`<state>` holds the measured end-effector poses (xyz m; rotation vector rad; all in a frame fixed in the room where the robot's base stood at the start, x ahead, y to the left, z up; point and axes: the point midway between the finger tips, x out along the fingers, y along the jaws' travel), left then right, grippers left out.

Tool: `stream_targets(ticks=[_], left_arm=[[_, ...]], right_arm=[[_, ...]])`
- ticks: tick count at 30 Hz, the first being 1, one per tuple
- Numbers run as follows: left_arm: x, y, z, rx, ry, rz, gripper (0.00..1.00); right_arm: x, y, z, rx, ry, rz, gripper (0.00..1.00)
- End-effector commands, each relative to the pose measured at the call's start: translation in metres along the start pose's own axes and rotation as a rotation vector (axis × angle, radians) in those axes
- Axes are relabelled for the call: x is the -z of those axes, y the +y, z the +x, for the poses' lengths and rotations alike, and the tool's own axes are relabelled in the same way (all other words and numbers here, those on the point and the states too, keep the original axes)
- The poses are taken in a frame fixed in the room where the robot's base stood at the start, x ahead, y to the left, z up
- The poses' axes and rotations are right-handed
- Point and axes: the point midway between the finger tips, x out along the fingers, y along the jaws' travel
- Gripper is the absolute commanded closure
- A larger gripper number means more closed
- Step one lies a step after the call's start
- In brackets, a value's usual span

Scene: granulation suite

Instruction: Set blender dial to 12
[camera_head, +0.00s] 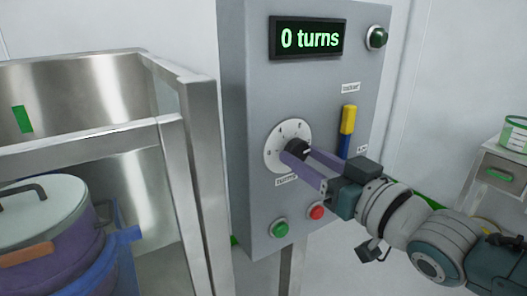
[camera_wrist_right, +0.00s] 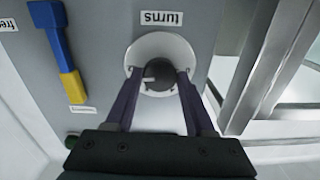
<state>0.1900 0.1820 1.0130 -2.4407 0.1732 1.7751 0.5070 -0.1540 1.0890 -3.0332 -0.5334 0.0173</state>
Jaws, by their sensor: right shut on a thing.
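The blender dial is a black knob (camera_head: 298,149) on a round white scale plate (camera_head: 275,155) on the front of a grey control panel (camera_head: 246,110). A display (camera_head: 307,38) above it reads "0 turns" in green. My right gripper (camera_head: 302,158) reaches in from the right with its purple fingers shut on the knob. In the right wrist view the knob (camera_wrist_right: 166,77) sits between the two fingertips, with a pale pointer mark toward the left. The scale's figures are too small to read. My left gripper is not in view.
The panel also has a blue and yellow lever (camera_head: 347,130), a green button (camera_head: 280,229), a red button (camera_head: 317,211) and a dark green lamp (camera_head: 377,38). A steel frame (camera_head: 190,150) with a lidded vessel (camera_head: 45,230) stands close on the left. A cart (camera_head: 499,175) is at far right.

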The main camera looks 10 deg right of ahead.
Motion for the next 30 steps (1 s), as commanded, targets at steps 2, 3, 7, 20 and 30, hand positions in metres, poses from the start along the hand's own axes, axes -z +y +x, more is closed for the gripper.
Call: stream_targets(ticks=[2,3,7,20,30], left_arm=[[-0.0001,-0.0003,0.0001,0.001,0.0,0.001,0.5],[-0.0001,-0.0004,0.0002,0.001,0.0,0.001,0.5],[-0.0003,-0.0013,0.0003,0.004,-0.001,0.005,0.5],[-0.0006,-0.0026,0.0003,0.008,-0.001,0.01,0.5],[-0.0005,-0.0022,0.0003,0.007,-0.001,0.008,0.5]], right_arm=[[0.0012,-0.0002,0.0003,0.001,0.003,0.034,1.0],[0.0012,-0.0002,0.0003,0.001,0.003,0.048,1.0],[0.0012,-0.0004,0.0003,0.001,0.003,0.086,1.0],[0.0013,-0.0005,0.0003,0.001,0.004,0.113,1.0],[0.0009,-0.0003,0.0002,0.001,0.002,0.112,0.22]])
